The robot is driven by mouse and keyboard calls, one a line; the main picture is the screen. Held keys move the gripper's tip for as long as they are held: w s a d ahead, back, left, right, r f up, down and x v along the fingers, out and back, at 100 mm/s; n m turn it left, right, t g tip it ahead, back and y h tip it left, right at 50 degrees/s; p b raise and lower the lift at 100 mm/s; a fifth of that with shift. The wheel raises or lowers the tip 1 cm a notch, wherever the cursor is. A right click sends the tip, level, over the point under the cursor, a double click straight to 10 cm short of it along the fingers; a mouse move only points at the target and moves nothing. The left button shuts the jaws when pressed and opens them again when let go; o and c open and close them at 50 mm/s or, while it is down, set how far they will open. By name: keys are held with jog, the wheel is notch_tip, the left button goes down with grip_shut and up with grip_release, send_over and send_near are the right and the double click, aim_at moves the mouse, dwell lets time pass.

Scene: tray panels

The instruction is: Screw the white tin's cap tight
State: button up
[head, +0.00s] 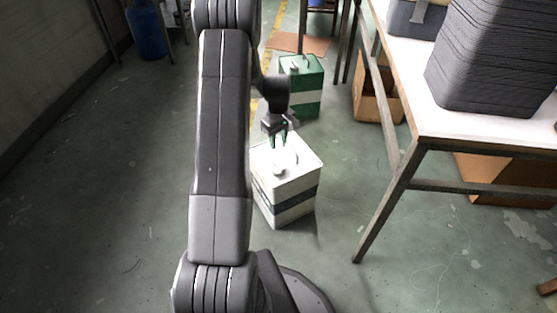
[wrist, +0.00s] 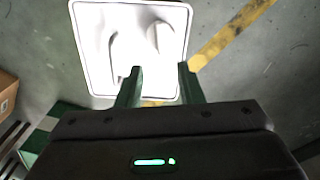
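The white tin (head: 292,205), with a dark band around it, stands upright on the floor in the head view. Its white top also fills the upper left of the wrist view (wrist: 92,75). The white cap (head: 279,170) sits on the near left part of the top. In the wrist view the cap (wrist: 160,37) shows beside the raised white handle (wrist: 115,55). I cannot tell how tight the cap is. My gripper (head: 279,144) points down over the tin's top. In the wrist view its green fingers (wrist: 161,70) are apart with nothing between them, and the cap lies beyond their tips.
A green and white tin (head: 306,100) stands just behind. A table (head: 470,128) with a stack of dark trays (head: 490,60) is at right, its leg near the white tin. Cardboard boxes (head: 375,102) lie under it. The floor to the left is clear; a blue drum (head: 146,32) stands far back.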

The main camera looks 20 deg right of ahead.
aim_at(278, 164)
notch_tip(278, 164, down, 12)
jog(key=b, duration=0.3)
jog(key=shift+r, duration=0.1)
grip_shut()
